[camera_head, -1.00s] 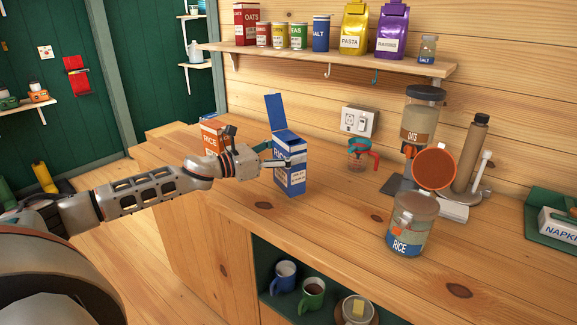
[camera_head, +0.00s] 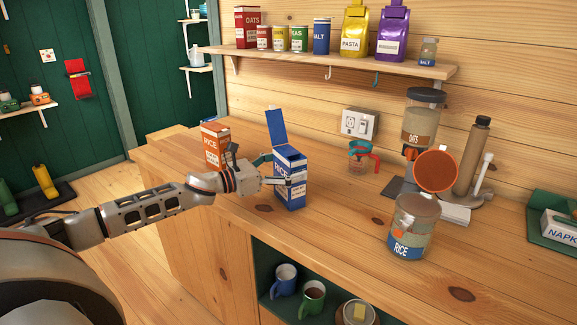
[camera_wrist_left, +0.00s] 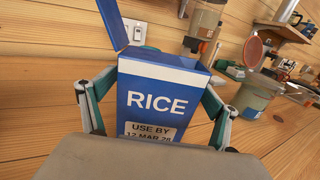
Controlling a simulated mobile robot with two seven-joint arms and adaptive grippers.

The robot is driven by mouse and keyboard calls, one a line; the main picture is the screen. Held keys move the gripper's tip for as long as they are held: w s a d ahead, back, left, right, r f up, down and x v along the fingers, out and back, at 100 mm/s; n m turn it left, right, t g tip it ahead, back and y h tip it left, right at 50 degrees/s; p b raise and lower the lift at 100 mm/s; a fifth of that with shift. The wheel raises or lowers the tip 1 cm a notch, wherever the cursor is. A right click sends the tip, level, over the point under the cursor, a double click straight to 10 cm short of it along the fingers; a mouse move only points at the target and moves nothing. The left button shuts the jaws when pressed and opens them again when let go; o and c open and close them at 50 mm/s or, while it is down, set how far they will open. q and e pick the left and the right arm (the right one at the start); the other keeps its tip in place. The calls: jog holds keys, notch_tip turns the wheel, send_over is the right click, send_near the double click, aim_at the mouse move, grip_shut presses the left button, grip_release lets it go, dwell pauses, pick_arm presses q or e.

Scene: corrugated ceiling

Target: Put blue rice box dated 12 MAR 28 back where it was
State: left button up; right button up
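The blue rice box (camera_head: 291,185) is upright at the counter's left part, its top flap raised. The wrist view shows this box (camera_wrist_left: 160,95) with the label "USE BY 12 MAR 28", partly cut off below. My left gripper (camera_head: 276,171) comes from the left with one finger on each side of the box, and the fingertips appear to press its sides. The wrist view shows the same gripper (camera_wrist_left: 160,97). The box's base is at or just above the counter; I cannot tell if it touches. My right gripper is not in view.
An orange rice box (camera_head: 215,145) stands just behind and left of the blue one on the wooden counter (camera_head: 335,215). A rice jar (camera_head: 414,228) and a red-handled measuring cup (camera_head: 361,157) stand to the right. Bare counter lies between box and jar.

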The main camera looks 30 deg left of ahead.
aim_at(281, 167)
pick_arm(q)
jog(key=shift+r, duration=0.1)
jog(key=shift+s+a+f, duration=0.2)
jog(key=shift+s+a, duration=0.15)
jog(key=shift+s, duration=0.3)
jog(key=shift+b+v, duration=0.3)
jog(key=shift+v, duration=2.05)
jog(key=shift+r+p+v, duration=0.1)
jog(key=shift+p+v, duration=0.1)
jog(key=shift+v, duration=1.25)
jog(key=shift+r+p+v, duration=0.15)
jog(key=shift+p+v, duration=0.05)
jog(key=shift+v, duration=1.3)
